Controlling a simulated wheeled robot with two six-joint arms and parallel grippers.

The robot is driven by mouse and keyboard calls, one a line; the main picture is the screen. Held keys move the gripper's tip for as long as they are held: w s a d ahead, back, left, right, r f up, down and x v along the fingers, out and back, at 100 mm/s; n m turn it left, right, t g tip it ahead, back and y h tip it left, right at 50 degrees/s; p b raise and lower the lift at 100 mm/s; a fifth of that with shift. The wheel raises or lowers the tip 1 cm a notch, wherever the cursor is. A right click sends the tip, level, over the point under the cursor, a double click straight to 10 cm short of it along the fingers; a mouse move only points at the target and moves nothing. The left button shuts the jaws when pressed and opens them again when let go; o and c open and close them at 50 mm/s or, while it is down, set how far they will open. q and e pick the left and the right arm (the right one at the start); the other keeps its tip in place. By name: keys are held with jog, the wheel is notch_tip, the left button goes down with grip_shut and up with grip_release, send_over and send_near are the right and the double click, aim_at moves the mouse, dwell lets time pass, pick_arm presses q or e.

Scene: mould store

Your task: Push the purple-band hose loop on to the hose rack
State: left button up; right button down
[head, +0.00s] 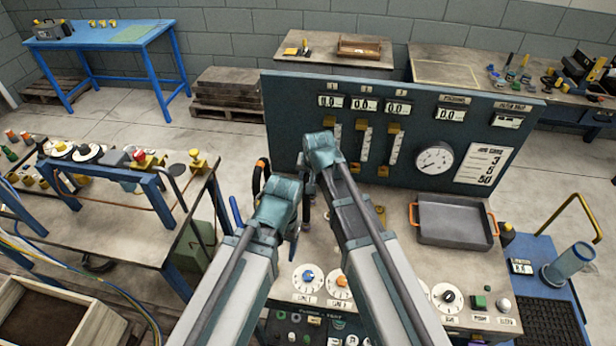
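I cannot make out a loop with a purple band or a hose rack in the head view. A dark curved piece with an orange edge (261,177) stands just beyond my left wrist; I cannot tell what it is. My two arms reach forward side by side over the bench in front of the dark panel. My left wrist (277,200) is lower and nearer. My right wrist (322,152) is farther, against the panel's lower left in the picture. The wrists hide most of both grippers, so their fingers and anything between them cannot be read.
The upright panel (290,105) with displays and a gauge (434,158) closes off the back. A grey tray (456,222) sits on the bench at right. Dials and buttons line its front. A blue-framed bench (110,230) with clutter stands left, above thin loose lines (70,262).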

jog(key=c, duration=0.5)
grip_release()
jog(key=shift+f, duration=0.1)
jog(key=p+v, duration=1.2)
jog(key=v, duration=0.2)
jog(key=shift+f, duration=0.1)
jog(key=s+d+f+n+g+b, duration=0.1)
jog(key=s+f+n+b, duration=0.1)
jog(key=s+f+b, duration=0.2)
jog(key=s+d+f+n+g+h+b, duration=0.1)
jog(key=s+f+n+g+b, duration=0.1)
jog(key=s+f+b, duration=0.3)
jog(key=s+d+f+n+g+h+b, duration=0.1)
jog(key=s+f+n+g+b, duration=0.1)
jog(key=s+f+b, duration=0.3)
jog(key=shift+s+f, duration=0.7)
jog(key=shift+s, duration=0.25)
jog(key=shift+s+f, duration=0.65)
jog(key=shift+s, duration=0.3)
